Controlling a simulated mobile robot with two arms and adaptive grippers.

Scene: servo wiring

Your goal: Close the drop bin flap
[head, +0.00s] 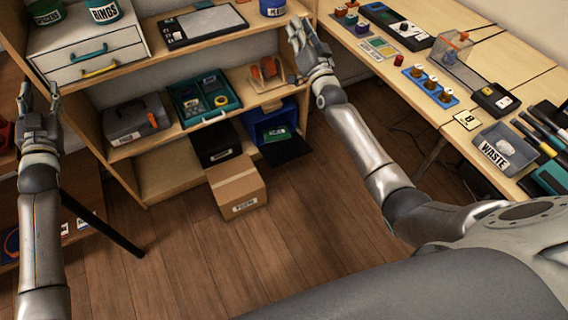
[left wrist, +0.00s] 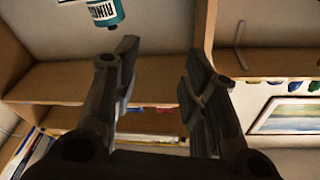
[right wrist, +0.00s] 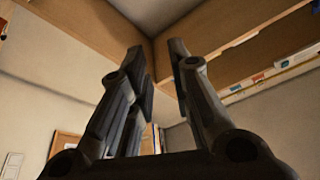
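The blue drop bin (head: 262,115) stands low in the shelf unit, with a green labelled item (head: 276,134) in its opening. Its dark flap (head: 287,151) appears to hang open, lying out nearly flat in front of the bin above the floor. My right gripper (head: 299,24) is open and empty, raised above and right of the bin and well apart from the flap. My left gripper (head: 39,92) is open and empty at the far left, far from the bin. Neither wrist view shows the bin or flap.
A cardboard box (head: 236,187) stands on the floor left of the flap, before a black bin (head: 216,146). An orange item on a wooden stand (head: 266,75) sits above the drop bin. A workbench (head: 400,75) runs along the right. The floor in front is clear.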

